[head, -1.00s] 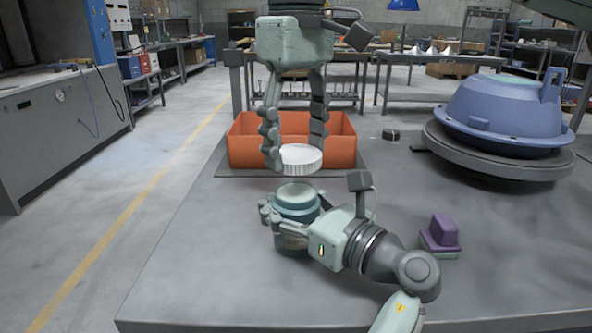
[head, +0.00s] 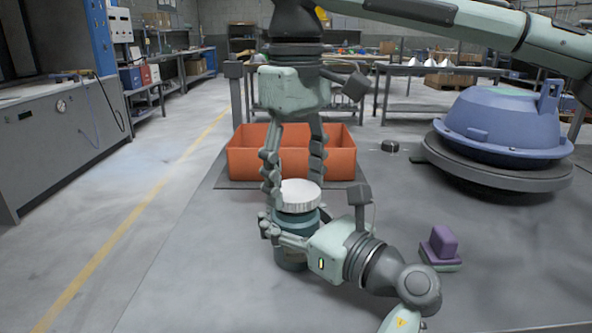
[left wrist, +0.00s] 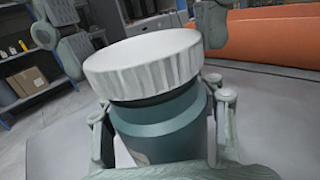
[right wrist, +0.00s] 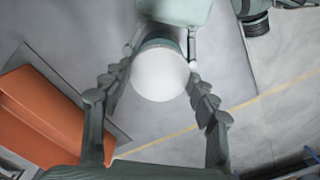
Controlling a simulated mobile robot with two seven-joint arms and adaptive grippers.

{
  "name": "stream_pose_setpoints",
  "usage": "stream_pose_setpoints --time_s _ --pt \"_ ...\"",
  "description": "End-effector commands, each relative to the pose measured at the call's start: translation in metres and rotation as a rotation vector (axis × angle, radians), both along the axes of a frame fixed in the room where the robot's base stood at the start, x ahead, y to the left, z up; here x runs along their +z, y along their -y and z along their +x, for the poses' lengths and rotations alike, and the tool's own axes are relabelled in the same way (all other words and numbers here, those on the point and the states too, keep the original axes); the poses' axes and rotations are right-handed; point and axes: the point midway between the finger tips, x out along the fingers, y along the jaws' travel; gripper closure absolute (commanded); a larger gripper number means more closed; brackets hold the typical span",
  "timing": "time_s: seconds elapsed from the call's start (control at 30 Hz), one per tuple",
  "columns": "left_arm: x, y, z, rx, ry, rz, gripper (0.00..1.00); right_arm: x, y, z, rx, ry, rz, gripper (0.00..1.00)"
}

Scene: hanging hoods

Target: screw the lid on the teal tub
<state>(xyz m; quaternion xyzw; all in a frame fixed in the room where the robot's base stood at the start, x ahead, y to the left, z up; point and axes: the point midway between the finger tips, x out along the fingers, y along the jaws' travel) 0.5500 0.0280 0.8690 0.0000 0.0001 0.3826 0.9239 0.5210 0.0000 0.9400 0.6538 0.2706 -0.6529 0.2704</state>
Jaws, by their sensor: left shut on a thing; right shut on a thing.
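The teal tub (head: 290,256) stands upright on the grey table, and its neck and body show large in the left wrist view (left wrist: 160,130). My left gripper (head: 284,228) is shut around the tub from the side. The white ribbed lid (head: 299,194) sits at the tub's mouth, and it also shows in the left wrist view (left wrist: 142,66) above a dark neck. My right gripper (head: 295,186) points down from above, shut on the lid by its rim. The right wrist view shows the lid's plain top (right wrist: 160,74). The threads are hidden.
An orange bin (head: 250,163) stands just behind the grippers. To the right are a purple block on a pale green base (head: 442,247), a small dark round piece (head: 390,146) and a blue hood (head: 505,120) on a grey round stand (head: 470,167). The front of the table is clear.

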Motion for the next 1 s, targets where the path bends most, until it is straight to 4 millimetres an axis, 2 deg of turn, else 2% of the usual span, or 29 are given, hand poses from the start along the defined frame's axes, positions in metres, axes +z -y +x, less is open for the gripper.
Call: stream_pose_setpoints --time_s 1.0 --pt "0.0003 0.0001 0.0 -0.001 0.001 -0.001 1.0 -0.0122 0.0002 0.0001 -0.001 -0.001 0.001 0.56"
